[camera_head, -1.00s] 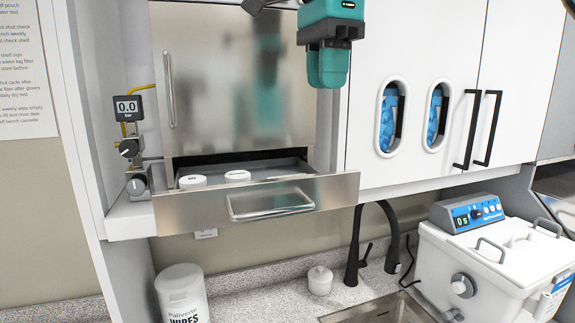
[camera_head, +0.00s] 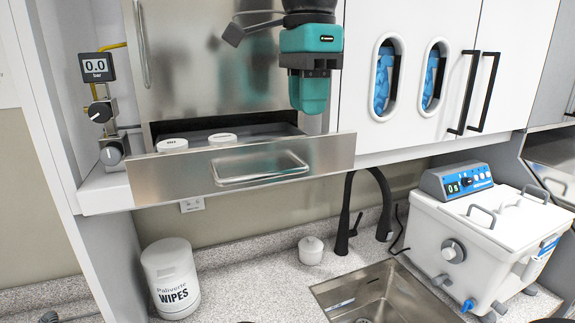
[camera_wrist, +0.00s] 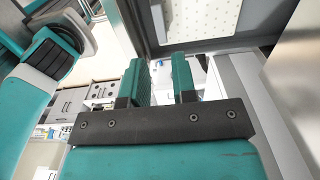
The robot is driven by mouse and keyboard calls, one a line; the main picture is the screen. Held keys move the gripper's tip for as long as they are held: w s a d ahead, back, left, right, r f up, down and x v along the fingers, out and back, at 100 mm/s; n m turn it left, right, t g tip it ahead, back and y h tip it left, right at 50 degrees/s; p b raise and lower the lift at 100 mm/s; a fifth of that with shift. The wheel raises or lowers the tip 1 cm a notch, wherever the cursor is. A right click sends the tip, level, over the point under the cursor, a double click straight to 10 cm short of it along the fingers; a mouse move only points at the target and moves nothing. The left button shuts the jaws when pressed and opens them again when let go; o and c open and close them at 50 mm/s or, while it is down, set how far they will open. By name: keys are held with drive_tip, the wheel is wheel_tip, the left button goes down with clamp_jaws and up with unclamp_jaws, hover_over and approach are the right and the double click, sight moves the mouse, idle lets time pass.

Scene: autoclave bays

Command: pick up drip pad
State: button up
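I cannot pick out the drip pad for certain. A pale panel with dark dots (camera_wrist: 200,18) in a grey frame shows at the top of the wrist view; I cannot tell whether it is the pad. In the head view the open metal drawer (camera_head: 165,178) holds two white round pieces, a left one (camera_head: 172,144) and a right one (camera_head: 222,138); its floor is mostly hidden. In the wrist view my gripper (camera_wrist: 162,82) has its two teal fingers apart, with nothing visible held. In the head view my teal wrist hangs near the drawer's right end.
A wipes tub (camera_head: 172,280), a small white lidded jar (camera_head: 311,250), a black faucet (camera_head: 347,215) and a sink (camera_head: 330,291) are below. A white bath unit (camera_head: 490,235) stands right. A gauge (camera_head: 97,67) is at left.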

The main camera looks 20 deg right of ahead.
drive_tip(key=shift+w+f+b, duration=0.1)
drive_tip(key=shift+f+b, duration=2.95)
drive_tip(key=shift+f, duration=0.35)
drive_tip(key=shift+r, duration=0.1)
clamp_jaws()
